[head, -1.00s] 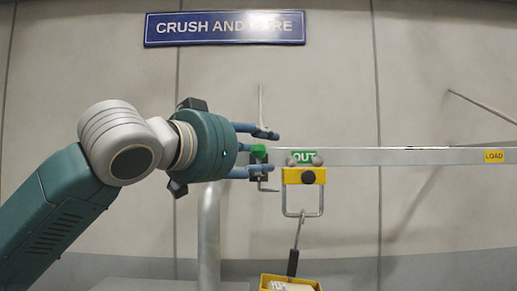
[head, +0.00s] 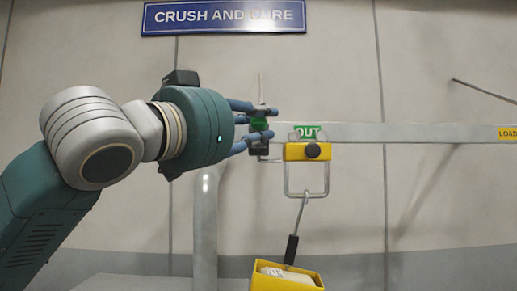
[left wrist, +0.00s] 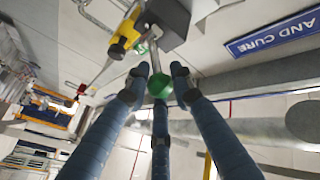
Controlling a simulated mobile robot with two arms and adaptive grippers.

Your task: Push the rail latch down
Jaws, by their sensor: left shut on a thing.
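The rail latch shows as a green knob (head: 259,124) on a dark block at the left end of the metal rail (head: 410,132). My left gripper (head: 262,127) comes in from the left, with its blue fingers closed around the knob. In the left wrist view the green knob (left wrist: 160,86) sits between the fingertips (left wrist: 161,82). The fingers partly cover the latch, so I cannot tell how far down it is. My right gripper is not in view.
A blue sign (head: 224,18) is on the wall above.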

